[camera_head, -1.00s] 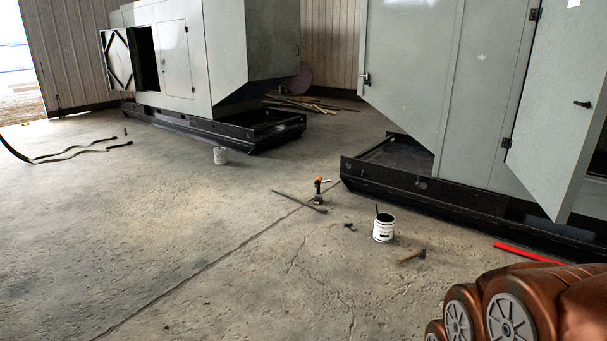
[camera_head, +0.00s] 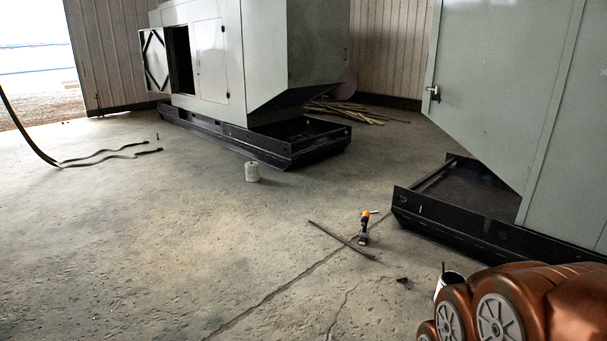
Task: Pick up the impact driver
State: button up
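The impact driver (camera_head: 364,228), orange and black, stands on the concrete floor right of the picture's middle. It is small and far off, next to a long dark rod (camera_head: 341,240). My copper-coloured arm shows at the lower right, well apart from the driver and nearer to the camera. My gripper is not in view.
A white bucket (camera_head: 442,286) is partly hidden behind my arm. A small dark item (camera_head: 404,282) lies near it. A grey enclosure (camera_head: 500,90) on a black base frame (camera_head: 470,233) stands right; another enclosure (camera_head: 212,62) stands behind. A white can (camera_head: 252,172) sits left of centre.

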aim_at(366, 215)
jog(key=u, duration=0.05)
jog(key=i, duration=4.55)
jog(key=z, duration=0.4)
jog(key=i, duration=1.15)
